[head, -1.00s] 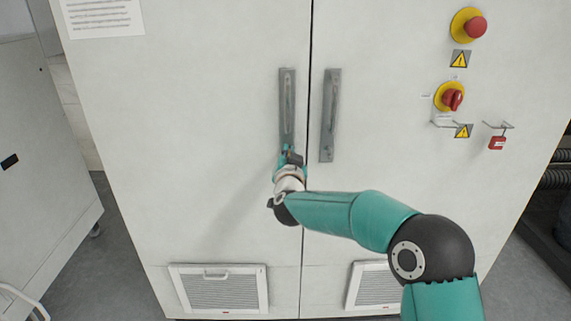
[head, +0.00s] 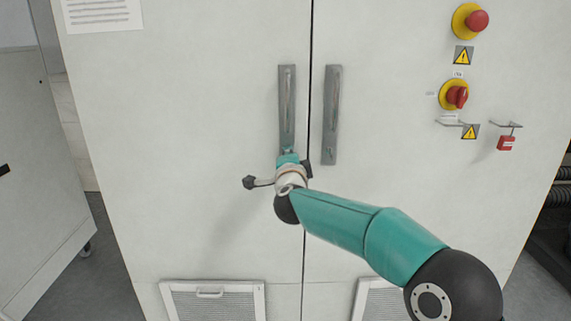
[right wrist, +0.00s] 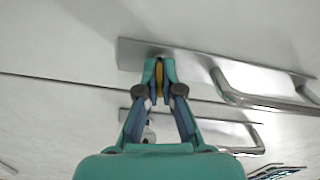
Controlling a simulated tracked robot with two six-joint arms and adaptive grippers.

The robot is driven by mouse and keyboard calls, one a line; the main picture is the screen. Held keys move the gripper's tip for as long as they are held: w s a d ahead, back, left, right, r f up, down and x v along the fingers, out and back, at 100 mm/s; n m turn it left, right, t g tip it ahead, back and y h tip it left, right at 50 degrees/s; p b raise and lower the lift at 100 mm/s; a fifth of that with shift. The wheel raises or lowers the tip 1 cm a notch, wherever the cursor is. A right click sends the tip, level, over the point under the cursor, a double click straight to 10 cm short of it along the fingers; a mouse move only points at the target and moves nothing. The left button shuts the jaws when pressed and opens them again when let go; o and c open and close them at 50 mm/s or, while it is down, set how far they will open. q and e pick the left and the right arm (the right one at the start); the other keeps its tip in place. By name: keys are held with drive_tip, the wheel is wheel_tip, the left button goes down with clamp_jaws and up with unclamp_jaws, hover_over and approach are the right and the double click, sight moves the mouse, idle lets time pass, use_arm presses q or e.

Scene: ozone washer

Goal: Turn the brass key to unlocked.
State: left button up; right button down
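The brass key (right wrist: 159,78) shows as a narrow yellow piece between the fingertips of my right gripper (right wrist: 159,80) in the right wrist view. The two fingers are closed in on it from both sides, and its bow is mostly hidden. The key sits at the end of the left door's handle plate (right wrist: 190,62). In the head view my right gripper (head: 288,155) is at the lower end of the left handle plate (head: 287,105), and it hides the key there. My left gripper is in neither view.
The right door's handle plate (head: 332,115) stands close beside, across the door gap. A red emergency button (head: 477,20), a red rotary switch (head: 457,96) and a red padlock (head: 506,143) are on the right door. Vent grilles (head: 215,301) are below.

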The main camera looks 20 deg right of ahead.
drive_tip(key=shift+f+m+b, duration=0.25)
drive_tip(key=shift+m+b, duration=0.45)
drive_tip(key=shift+m, duration=0.5)
drive_tip(key=shift+d, duration=0.1)
drive_tip(key=c, duration=1.3)
unclamp_jaws()
drive_tip(key=shift+c, duration=0.2)
drive_tip(key=shift+r, duration=0.1)
drive_tip(key=shift+s, duration=0.1)
drive_tip(key=shift+s, duration=0.25)
drive_tip(key=v, duration=1.1)
